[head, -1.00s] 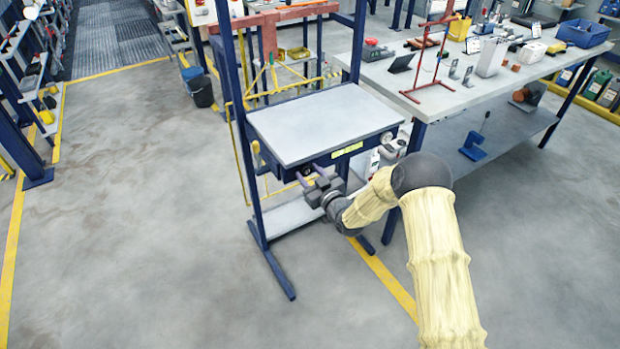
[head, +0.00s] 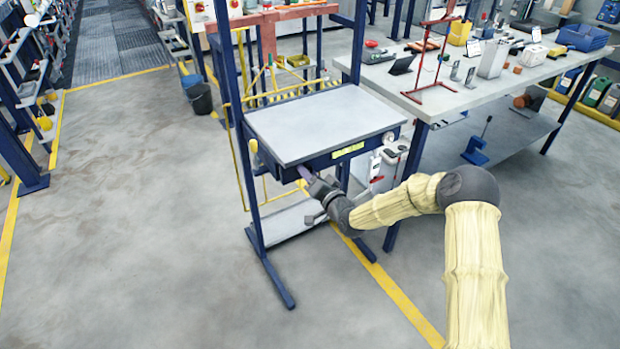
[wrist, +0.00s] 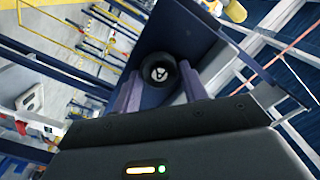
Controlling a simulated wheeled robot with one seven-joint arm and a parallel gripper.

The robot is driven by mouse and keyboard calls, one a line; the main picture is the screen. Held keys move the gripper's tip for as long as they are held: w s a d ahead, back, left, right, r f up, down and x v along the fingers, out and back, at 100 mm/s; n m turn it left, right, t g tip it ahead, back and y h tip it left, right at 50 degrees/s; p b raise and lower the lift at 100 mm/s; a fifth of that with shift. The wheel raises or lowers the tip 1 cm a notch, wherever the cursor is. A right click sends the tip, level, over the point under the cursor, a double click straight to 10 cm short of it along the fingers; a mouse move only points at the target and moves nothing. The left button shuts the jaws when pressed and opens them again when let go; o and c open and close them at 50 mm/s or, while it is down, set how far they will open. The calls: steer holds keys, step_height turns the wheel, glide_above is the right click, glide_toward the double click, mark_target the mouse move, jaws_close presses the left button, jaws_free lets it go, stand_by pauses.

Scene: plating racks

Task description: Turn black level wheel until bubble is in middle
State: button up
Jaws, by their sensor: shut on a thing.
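The black level wheel (wrist: 160,73) shows in the wrist view as a round dark knob with a light mark in its middle. It sits against a dark blue part of the stand, between the purple fingers of my gripper (wrist: 161,92). My gripper is shut on the wheel. In the head view my gripper (head: 304,176) is at the front edge under the grey tabletop (head: 325,123), and the wheel is hidden there. A yellow-green level strip (head: 347,151) is on the stand's front edge. Its bubble is too small to make out.
A long workbench (head: 433,108) with a red stand (head: 432,65) and other items is close on the right. The stand's blue upright (head: 240,140) rises left of the tabletop, with a lower shelf (head: 285,222) beneath. The floor in front and to the left is clear.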

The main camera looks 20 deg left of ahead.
steer(key=m+b, duration=0.1)
steer(key=m, duration=0.4)
steer(key=shift+d+f, duration=0.1)
steer(key=shift+m, duration=0.3)
steer(key=o, duration=1)
steer(key=shift+w, duration=0.1)
steer(key=shift+r, duration=0.2)
